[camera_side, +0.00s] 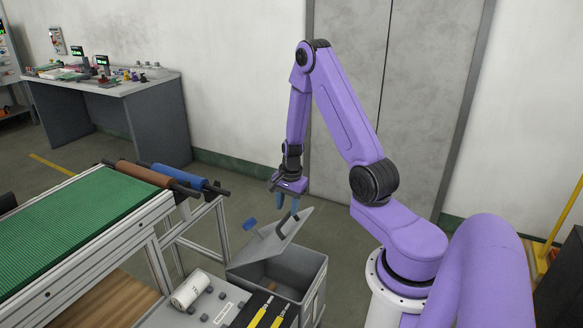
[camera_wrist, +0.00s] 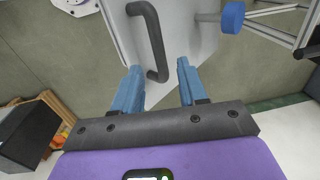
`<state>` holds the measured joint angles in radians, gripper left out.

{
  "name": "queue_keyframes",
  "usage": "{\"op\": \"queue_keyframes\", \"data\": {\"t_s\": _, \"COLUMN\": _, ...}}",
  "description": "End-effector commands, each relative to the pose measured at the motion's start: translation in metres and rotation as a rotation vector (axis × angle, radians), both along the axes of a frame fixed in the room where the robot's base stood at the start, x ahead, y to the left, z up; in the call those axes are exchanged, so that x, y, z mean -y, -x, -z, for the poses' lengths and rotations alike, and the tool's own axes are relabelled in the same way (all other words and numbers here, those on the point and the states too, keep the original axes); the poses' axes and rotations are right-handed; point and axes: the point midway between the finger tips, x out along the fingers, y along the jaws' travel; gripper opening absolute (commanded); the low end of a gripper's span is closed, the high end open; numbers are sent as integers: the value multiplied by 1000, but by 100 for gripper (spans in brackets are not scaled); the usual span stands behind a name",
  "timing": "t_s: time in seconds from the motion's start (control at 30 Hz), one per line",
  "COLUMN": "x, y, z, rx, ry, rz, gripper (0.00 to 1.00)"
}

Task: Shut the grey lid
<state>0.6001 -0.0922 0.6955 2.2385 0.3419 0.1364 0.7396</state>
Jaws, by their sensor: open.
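The grey lid (camera_side: 280,236) stands partly raised on the grey box (camera_side: 308,280) in the side view, tilted up with the box's inside showing. In the wrist view the lid (camera_wrist: 190,35) fills the upper middle, with a dark curved handle (camera_wrist: 152,42) on it. A blue knob (camera_side: 251,223) sticks out beside the lid on a stalk; it also shows in the wrist view (camera_wrist: 232,17). My gripper (camera_side: 287,206) is open and empty, just above the lid's raised edge. In the wrist view its blue fingers (camera_wrist: 158,88) are apart, below the handle. Whether they touch the lid I cannot tell.
A green conveyor (camera_side: 75,225) with brown and blue rollers stands left of the box. A white roll (camera_side: 190,289) and yellow-handled tools (camera_side: 263,312) lie on the surface in front. A grey workbench (camera_side: 115,100) is at the back left. The space above the box is open.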

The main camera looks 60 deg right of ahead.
Motion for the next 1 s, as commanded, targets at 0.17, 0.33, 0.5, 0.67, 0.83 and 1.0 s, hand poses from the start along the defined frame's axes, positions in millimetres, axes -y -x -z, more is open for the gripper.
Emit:
{"op": "queue_keyframes", "data": {"t_s": 0.17, "x": 0, "y": 2, "z": -27, "rx": 4, "ry": 2, "rz": -1, "gripper": 42}}
{"op": "queue_keyframes", "data": {"t_s": 0.33, "x": 1, "y": 4, "z": -52, "rx": 4, "ry": 2, "rz": 0, "gripper": 42}}
{"op": "queue_keyframes", "data": {"t_s": 0.5, "x": 1, "y": 7, "z": -78, "rx": 3, "ry": 2, "rz": 1, "gripper": 42}}
{"op": "queue_keyframes", "data": {"t_s": 0.67, "x": 1, "y": 9, "z": -103, "rx": 3, "ry": 2, "rz": 3, "gripper": 42}}
{"op": "queue_keyframes", "data": {"t_s": 0.83, "x": 1, "y": 12, "z": -127, "rx": 1, "ry": 2, "rz": 1, "gripper": 42}}
{"op": "queue_keyframes", "data": {"t_s": 1.0, "x": 1, "y": 14, "z": -141, "rx": -2, "ry": 0, "rz": 2, "gripper": 42}}
